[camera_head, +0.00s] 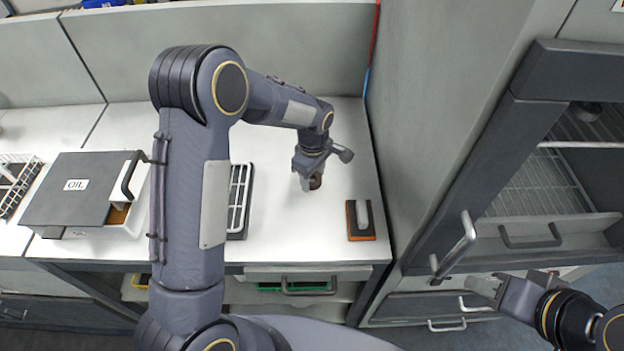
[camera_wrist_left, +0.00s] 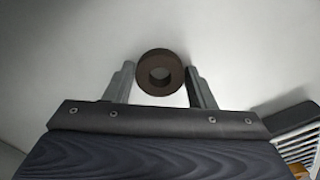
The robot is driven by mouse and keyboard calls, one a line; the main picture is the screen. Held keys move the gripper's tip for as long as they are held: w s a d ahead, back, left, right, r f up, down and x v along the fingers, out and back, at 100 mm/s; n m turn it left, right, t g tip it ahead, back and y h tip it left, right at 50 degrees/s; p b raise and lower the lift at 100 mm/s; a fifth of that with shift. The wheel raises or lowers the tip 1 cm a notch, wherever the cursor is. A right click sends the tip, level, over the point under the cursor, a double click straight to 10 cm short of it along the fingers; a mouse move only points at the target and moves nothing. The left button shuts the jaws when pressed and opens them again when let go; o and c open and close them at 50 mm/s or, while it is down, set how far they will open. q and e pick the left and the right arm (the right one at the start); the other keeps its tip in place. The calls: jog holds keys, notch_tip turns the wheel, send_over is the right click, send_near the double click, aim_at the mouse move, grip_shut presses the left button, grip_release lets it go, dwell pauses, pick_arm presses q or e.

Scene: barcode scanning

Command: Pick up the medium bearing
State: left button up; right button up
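The medium bearing is a dark brown ring. In the left wrist view the bearing (camera_wrist_left: 143,73) lies on the white tabletop between the two fingertips of my left gripper (camera_wrist_left: 160,75). The fingers stand on either side of it, with at most a thin gap. In the head view the bearing (camera_head: 316,182) is partly hidden by my left gripper (camera_head: 309,182), which points down at the table. My right gripper (camera_head: 484,287) is at the lower right, away from the table; its finger opening is unclear.
A dark tray with a white grid (camera_head: 238,200) stands left of the bearing. An orange-edged block with a grey handle (camera_head: 361,220) lies to the right. An OIL box (camera_head: 75,205) and white basket (camera_head: 14,180) are farther left. A cabinet wall (camera_head: 415,130) bounds the right.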

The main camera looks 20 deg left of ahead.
pick_arm(q)
jog(key=c, duration=0.6)
jog(key=shift+r, duration=0.1)
